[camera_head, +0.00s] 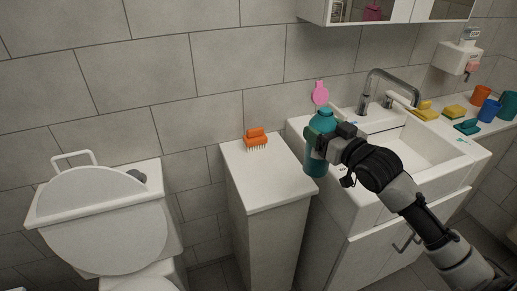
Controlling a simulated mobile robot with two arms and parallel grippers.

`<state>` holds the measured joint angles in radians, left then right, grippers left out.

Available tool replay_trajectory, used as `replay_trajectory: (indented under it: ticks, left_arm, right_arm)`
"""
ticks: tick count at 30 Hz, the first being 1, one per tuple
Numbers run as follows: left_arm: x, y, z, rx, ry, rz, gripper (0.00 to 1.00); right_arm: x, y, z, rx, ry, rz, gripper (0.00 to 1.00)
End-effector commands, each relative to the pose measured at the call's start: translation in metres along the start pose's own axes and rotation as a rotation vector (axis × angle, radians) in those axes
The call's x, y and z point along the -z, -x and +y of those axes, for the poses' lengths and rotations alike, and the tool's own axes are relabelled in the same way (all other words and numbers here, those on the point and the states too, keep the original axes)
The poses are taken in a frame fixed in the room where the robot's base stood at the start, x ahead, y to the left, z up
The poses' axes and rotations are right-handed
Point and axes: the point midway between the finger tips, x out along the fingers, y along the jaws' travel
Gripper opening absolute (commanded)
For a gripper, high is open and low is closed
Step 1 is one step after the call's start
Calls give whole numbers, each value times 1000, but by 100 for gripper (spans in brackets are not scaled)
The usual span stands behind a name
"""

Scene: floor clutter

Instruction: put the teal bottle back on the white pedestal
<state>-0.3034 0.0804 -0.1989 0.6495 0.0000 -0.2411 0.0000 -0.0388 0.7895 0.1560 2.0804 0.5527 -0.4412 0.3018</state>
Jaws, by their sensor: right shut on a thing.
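The teal bottle (316,160) is upright in my right gripper (322,141), which is shut around its upper part. It is held in front of the left edge of the sink, just right of the white pedestal (284,186). From this view I cannot tell how high its base is relative to the pedestal top. The pedestal is a tall white block with a flat top. An orange brush (256,139) lies on the back part of that top, bristles down. The front part of the top is bare. My left gripper is not in view.
A white toilet (105,225) stands left of the pedestal. The sink (425,160) with a faucet (385,90) is to the right, with sponges (455,112) and cups (489,110) on its right side. A pink item (320,93) stands behind the bottle. A mirror cabinet hangs above.

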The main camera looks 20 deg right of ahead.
Motion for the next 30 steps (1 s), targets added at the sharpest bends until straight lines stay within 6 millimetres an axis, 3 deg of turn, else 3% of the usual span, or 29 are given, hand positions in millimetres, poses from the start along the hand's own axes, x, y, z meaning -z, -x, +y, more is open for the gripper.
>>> replay_trajectory:
  ticks: [2, 5, 18, 23, 30]
  left_arm:
    - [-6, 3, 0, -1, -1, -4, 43]
    - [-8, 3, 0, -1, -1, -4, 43]
    - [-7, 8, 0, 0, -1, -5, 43]
    - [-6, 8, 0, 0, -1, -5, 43]
    - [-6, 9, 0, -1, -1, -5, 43]
  right_arm:
    - [8, -3, 2, 0, -1, 3, 37]
    - [2, -13, -3, 1, -7, 5, 37]
    - [-53, -90, -52, 1, -5, 4, 37]
    - [-61, -99, -58, 1, 0, 3, 37]
    - [-94, -100, -58, 1, -1, 1, 37]
